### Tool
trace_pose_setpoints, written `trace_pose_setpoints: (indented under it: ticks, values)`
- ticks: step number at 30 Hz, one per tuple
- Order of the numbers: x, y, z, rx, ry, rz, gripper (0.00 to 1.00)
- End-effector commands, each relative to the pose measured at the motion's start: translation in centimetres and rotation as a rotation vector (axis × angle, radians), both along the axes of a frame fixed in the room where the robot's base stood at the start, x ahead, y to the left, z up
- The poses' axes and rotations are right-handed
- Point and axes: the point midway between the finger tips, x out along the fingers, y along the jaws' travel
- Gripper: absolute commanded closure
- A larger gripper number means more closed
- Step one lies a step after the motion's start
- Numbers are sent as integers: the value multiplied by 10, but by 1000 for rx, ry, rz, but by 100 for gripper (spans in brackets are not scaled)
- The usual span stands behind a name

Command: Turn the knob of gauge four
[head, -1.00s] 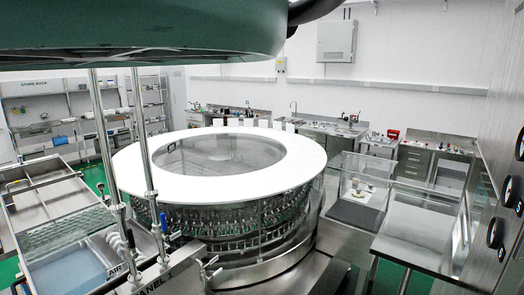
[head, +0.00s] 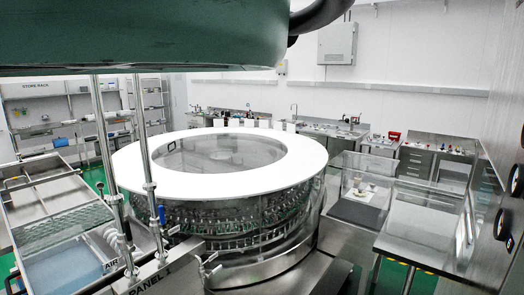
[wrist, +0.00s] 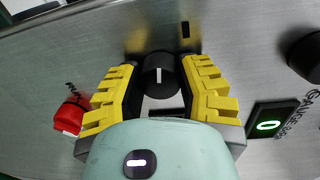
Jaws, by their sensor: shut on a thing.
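In the wrist view, a round black knob (wrist: 159,76) with a white mark across its face sits on a grey metal panel (wrist: 235,55). My gripper (wrist: 160,82) has its yellow ribbed fingers on either side of the knob and is shut on it. The white mark runs roughly upright in the picture. The gauge number for this knob cannot be read. In the head view my gripper does not show; black knobs (head: 500,224) stand on the panel at the right edge.
In the head view, a rotary washer (head: 300,162) and a steel table (head: 425,225) stand in the room.

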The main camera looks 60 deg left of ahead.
Motion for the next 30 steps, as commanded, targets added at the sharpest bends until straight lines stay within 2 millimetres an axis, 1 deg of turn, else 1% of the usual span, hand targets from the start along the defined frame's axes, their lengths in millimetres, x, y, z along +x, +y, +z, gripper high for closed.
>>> trace_pose_setpoints:
  ticks: [2, 3, 12, 23, 26, 30]
  values:
    - [0, 3, 1, 3, -1, 8, 100]
    - [0, 3, 1, 3, 0, 8, 60]
    - [0, 2, 0, 3, 1, 4, 29]
    - [-2, 0, 0, 3, 0, 3, 28]
    - [-7, -1, 1, 3, 1, 4, 28]
    - [-18, -5, 2, 5, -3, 3, 28]
